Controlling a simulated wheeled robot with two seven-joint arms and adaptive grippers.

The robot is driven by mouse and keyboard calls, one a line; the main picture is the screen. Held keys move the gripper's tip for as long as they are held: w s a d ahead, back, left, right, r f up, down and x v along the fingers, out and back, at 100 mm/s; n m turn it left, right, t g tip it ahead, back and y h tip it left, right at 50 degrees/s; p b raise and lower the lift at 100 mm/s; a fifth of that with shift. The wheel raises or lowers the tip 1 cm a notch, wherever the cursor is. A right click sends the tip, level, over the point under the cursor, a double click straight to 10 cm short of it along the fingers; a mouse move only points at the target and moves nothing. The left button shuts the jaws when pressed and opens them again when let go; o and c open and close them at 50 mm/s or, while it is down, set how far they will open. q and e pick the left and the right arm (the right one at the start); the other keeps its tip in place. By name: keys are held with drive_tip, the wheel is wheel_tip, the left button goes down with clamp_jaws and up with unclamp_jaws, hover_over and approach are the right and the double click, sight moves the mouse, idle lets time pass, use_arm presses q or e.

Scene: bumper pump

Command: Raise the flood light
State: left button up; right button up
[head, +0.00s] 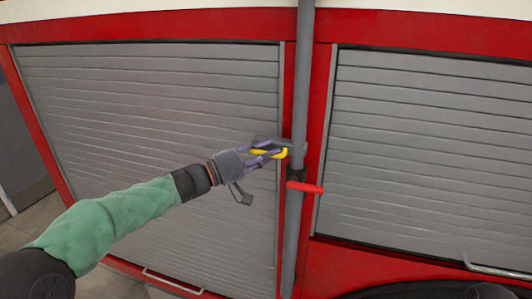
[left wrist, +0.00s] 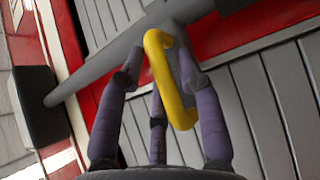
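A grey vertical pole (head: 301,70) runs up out of the top of the head view; no flood light shows. A yellow loop handle (head: 284,153) sits at a grey bracket on the pole, just above a red lever (head: 306,188). My left gripper (head: 272,152) is at the yellow handle. In the left wrist view, its purple fingers (left wrist: 160,75) are spread apart on both sides of the yellow handle (left wrist: 160,70). A small gap shows by the left finger; whether the right finger touches the handle, I cannot tell. My right gripper is not in view.
The pole stands before the red truck body (head: 180,26), between a left grey roller shutter (head: 130,90) and a right one (head: 430,150). A handle bar (head: 172,283) lies low on the left shutter. Floor shows at the lower left.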

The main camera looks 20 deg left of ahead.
use_arm(q)
clamp_jaws()
wheel_tip(320, 180, up, 18)
drive_tip(key=p, duration=0.4)
drive_tip(key=shift+r, duration=0.25)
drive_tip(key=o, duration=0.6)
unclamp_jaws()
drive_tip(key=shift+f, duration=0.1)
drive_tip(key=shift+a, duration=0.1)
drive_tip(key=v, duration=1.2)
